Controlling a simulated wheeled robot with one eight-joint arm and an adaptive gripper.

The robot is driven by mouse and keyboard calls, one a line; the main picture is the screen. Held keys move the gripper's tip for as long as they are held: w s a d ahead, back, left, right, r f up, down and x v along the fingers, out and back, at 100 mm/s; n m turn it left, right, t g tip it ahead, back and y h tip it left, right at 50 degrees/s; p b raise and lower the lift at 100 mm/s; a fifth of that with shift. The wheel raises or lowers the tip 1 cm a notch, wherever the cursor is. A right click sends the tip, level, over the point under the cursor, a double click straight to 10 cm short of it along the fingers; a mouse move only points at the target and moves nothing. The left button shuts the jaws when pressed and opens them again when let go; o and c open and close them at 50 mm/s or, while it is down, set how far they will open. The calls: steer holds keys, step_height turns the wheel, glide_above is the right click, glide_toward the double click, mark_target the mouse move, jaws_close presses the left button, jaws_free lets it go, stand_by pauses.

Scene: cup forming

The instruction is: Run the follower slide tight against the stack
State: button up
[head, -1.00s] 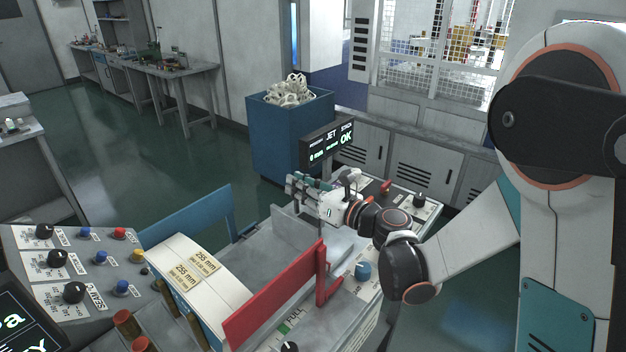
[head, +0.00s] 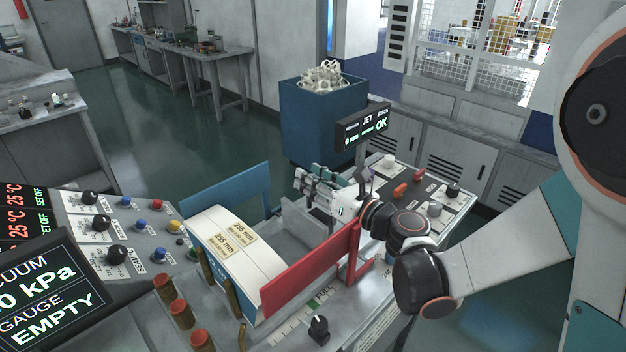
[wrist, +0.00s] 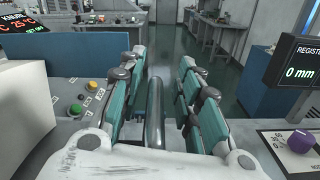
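The stack (head: 222,224) is a block of cream curved blanks with 255 mm labels, standing between a blue side plate (head: 228,195) and a red side plate (head: 312,268). A grey upright plate, seemingly the follower slide (head: 300,222), stands beyond it, with a gap between them. My gripper (head: 312,184) is over the far end of the bed, beyond that plate. In the wrist view my gripper (wrist: 163,95) is open, with teal pads apart on either side of a dark metal bar (wrist: 155,112). Contact with the bar cannot be told. The pale block at left seems the stack (wrist: 25,95).
A blue bin (head: 322,118) of white parts stands behind. A control panel (head: 125,225) with knobs is at left. The red plate rises close beside my arm.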

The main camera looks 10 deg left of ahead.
steer(key=shift+r, duration=0.1)
step_height(320, 180, up, 10)
steer(key=shift+f, duration=0.1)
stand_by(0.5)
